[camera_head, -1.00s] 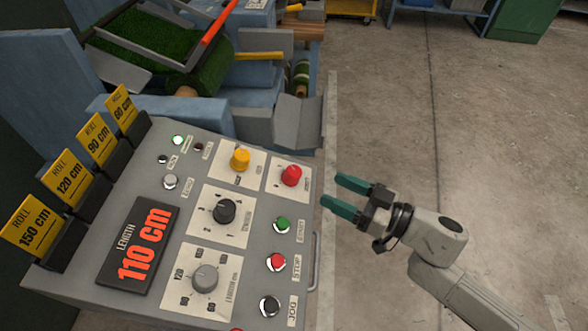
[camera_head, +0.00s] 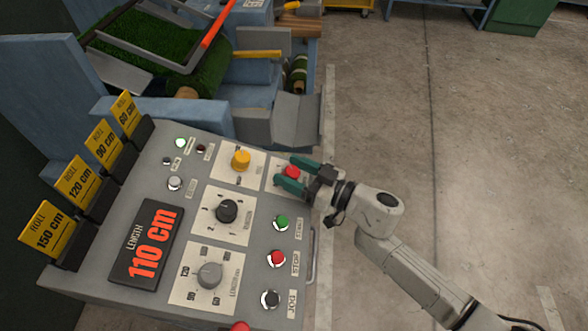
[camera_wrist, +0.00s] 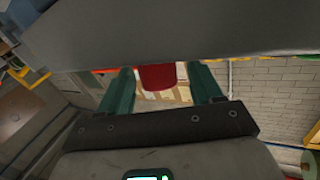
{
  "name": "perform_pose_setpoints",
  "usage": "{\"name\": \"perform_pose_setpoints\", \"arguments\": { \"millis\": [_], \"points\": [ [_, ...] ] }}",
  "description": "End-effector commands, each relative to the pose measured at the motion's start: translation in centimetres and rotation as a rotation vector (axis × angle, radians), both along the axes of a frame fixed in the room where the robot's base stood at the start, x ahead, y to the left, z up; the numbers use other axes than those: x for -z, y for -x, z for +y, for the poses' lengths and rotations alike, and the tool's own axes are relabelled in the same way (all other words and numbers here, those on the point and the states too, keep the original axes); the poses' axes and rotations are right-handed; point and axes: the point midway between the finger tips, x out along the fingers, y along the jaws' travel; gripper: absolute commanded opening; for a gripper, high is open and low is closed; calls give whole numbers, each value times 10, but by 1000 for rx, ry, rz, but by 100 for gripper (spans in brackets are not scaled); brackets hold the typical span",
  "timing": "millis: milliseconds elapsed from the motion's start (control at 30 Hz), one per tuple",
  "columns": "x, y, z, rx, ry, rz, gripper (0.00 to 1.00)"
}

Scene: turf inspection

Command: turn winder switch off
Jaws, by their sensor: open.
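The grey control panel (camera_head: 145,300) carries a red knob (camera_head: 291,171) on a white plate at its upper right and a yellow knob (camera_head: 241,160) on a plate to the left. The small labels are too blurred to read, so I cannot tell which is the winder switch. My gripper (camera_head: 284,171) is open, with its teal fingers on either side of the red knob. In the wrist view a red knob (camera_wrist: 157,77) shows between the two fingers, with gaps visible on both sides. Contact is not visible.
Below are a black dial (camera_head: 227,211), a grey dial (camera_head: 208,275), a green button (camera_head: 281,222), a red button (camera_head: 277,259) and a black button (camera_head: 270,298). A display (camera_head: 148,255) reads 110 cm. Yellow roll cards (camera_head: 48,228) stand left. The floor at right is clear.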

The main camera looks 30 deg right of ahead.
Motion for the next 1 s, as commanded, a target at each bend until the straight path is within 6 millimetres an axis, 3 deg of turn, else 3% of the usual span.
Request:
{"name": "perform_pose_setpoints", "arguments": {
  "millis": [167,667,1000],
  "points": [
    [0,0,0,0,0,0,63],
    [0,0,0,0,0,0,15],
    [2,0,0,-41,9,-11,14]
  ]
}}
